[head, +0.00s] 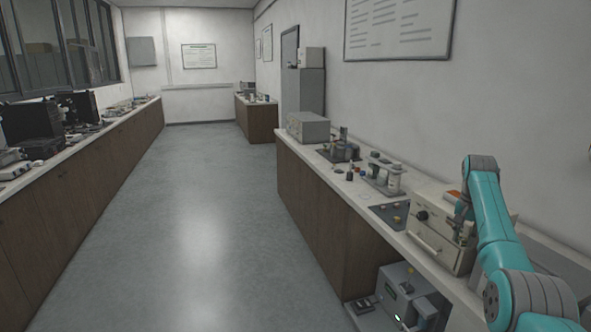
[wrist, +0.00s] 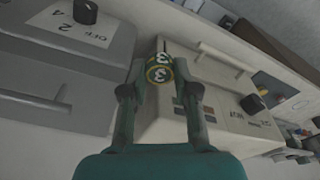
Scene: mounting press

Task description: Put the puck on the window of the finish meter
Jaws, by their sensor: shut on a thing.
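My gripper (wrist: 160,72) is shut on the puck (wrist: 158,75), a small round piece with a dark and yellow-green rim and a figure 3 on its face. The puck sits between the fingertips. In the head view my gripper (head: 463,213) is small, in front of the right part of a beige box with a black knob (head: 432,232), and the puck cannot be made out there. A beige instrument with a knob and coloured marks (wrist: 215,115) lies beyond the fingers in the wrist view. I cannot tell which instrument is the finish meter; no window is clearly visible.
A grey unit with a dial marked 2, 4 and OFF (wrist: 65,55) is at the wrist view's left. The right bench (head: 300,150) carries a grey box (head: 308,127), a dark tray (head: 388,216) and bottles. A grey machine (head: 405,285) stands low beside the bench. The aisle floor is clear.

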